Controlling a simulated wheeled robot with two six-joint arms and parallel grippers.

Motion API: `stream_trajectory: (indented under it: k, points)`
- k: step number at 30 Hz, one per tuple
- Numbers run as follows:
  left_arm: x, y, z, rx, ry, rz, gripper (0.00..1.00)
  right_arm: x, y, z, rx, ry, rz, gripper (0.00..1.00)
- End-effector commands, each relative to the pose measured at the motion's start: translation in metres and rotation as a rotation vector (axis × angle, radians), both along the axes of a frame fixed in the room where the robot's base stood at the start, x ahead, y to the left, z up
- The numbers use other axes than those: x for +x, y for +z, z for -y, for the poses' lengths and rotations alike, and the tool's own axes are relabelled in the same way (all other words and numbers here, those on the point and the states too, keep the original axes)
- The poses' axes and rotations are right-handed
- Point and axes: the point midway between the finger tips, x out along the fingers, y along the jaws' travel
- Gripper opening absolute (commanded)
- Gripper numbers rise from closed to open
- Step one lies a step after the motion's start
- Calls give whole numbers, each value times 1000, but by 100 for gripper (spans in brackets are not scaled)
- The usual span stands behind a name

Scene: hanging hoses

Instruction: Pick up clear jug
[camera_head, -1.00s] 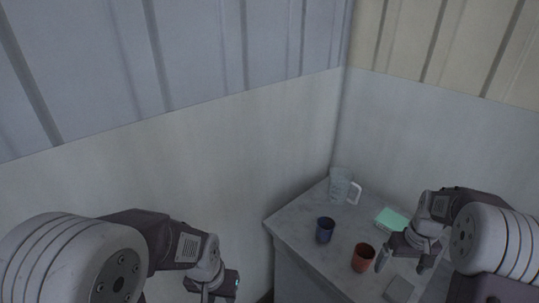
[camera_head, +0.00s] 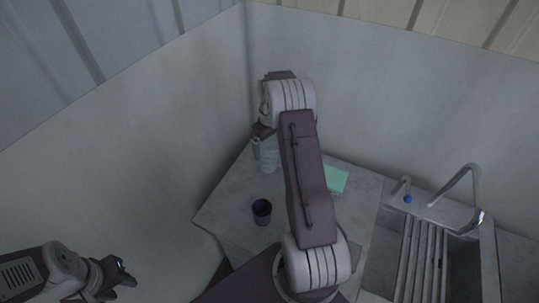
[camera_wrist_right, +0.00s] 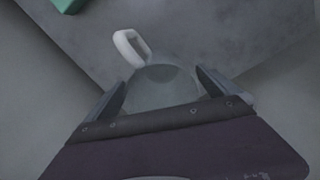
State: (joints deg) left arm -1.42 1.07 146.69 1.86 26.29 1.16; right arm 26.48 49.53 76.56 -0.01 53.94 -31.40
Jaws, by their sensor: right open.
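The clear jug (camera_head: 268,161) stands at the far corner of the counter, partly covered by my right arm. In the right wrist view the jug (camera_wrist_right: 163,88) shows between the two fingers, with its white handle pointing up and left. My right gripper (camera_head: 261,143) is open around the jug's upper part; the fingers (camera_wrist_right: 162,88) lie on either side of it, and contact is not clear. My left gripper (camera_head: 118,273) is away from the counter at the lower left, with its jaws too unclear to judge.
A dark blue cup (camera_head: 262,211) stands on the grey counter (camera_head: 225,203) in front of the jug. A mint-green box or book (camera_head: 336,179) lies to the right. A sink with a slatted rack (camera_head: 421,262) and a faucet (camera_head: 466,184) are farther right. Walls close in behind the jug.

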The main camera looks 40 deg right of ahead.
Motion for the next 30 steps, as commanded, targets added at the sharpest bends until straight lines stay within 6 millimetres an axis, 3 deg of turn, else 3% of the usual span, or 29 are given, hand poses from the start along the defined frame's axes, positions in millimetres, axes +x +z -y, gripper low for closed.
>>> stream_trajectory:
  k: [4, 10, 18, 20, 25, 30]
  points:
    - [0, 6, 0, 0, 0, 0, 36, -2, -10, 0, 3, 0, -4, 100]
    - [0, 15, 0, 0, 0, 0, 36, -3, -45, 0, 1, -1, -2, 100]
    - [0, 14, 0, 0, 0, 0, 36, -2, -52, 0, 0, 0, 1, 100]
    - [0, 14, 0, 0, 0, 0, 36, -2, -52, 0, 0, 0, 1, 86]
    - [0, 14, 0, 0, 0, 0, 36, -2, -52, 0, 0, 0, 1, 40]
    - [0, 14, 0, 0, 0, 0, 36, -2, -52, 0, -1, 0, 1, 40]
